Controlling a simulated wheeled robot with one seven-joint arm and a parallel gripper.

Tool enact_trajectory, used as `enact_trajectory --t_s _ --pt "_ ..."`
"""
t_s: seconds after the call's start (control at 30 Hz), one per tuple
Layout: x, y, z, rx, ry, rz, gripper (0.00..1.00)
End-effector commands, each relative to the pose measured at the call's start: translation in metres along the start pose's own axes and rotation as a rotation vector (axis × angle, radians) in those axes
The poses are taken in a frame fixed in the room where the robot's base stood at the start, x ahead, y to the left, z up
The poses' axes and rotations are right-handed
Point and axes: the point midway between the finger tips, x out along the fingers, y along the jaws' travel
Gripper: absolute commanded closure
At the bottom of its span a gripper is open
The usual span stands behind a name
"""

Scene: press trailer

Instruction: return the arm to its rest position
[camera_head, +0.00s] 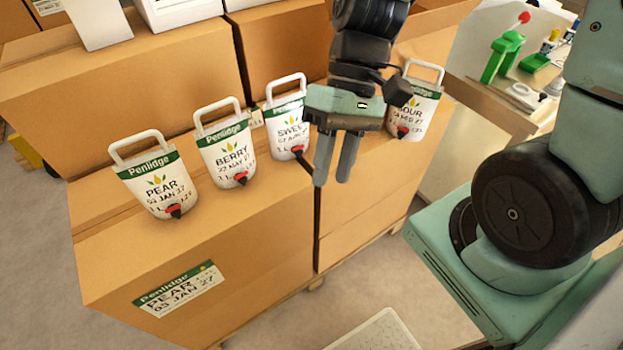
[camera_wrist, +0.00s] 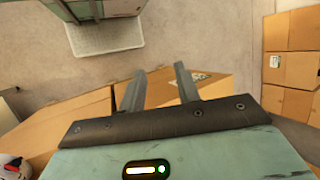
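My gripper (camera_head: 335,168) is in front of the boxes in the head view, pointing down, beside the SWEET pouch (camera_head: 287,120). Its two fingers stand apart with nothing between them. The gripper also shows in the wrist view (camera_wrist: 158,85), with a gap between the fingers. My arm reaches in from the upper middle, and its lower links and base show at the right. The gripper partly covers the SWEET pouch.
The PEAR pouch (camera_head: 160,185), BERRY pouch (camera_head: 227,152) and SOUR pouch (camera_head: 413,108) stand on cardboard boxes (camera_head: 240,235). A side table (camera_head: 500,100) holds green tools (camera_head: 500,57) at the upper right. A pale tray (camera_head: 375,333) lies low in front. Floor is open at the left.

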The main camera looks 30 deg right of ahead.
Motion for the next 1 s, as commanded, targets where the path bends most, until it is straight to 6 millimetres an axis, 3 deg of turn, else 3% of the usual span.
enact_trajectory --t_s 0.2,0.43,0.7,1.0 --pt "0.011 -0.034 0.019 -0.319 0.069 0.353 0.68" --pt "0.013 -0.060 0.026 -0.511 0.171 0.492 0.68" --pt "0.035 -0.050 0.019 -0.534 0.188 0.507 0.68" --pt "0.032 -0.052 0.020 -0.532 0.187 0.506 0.68"
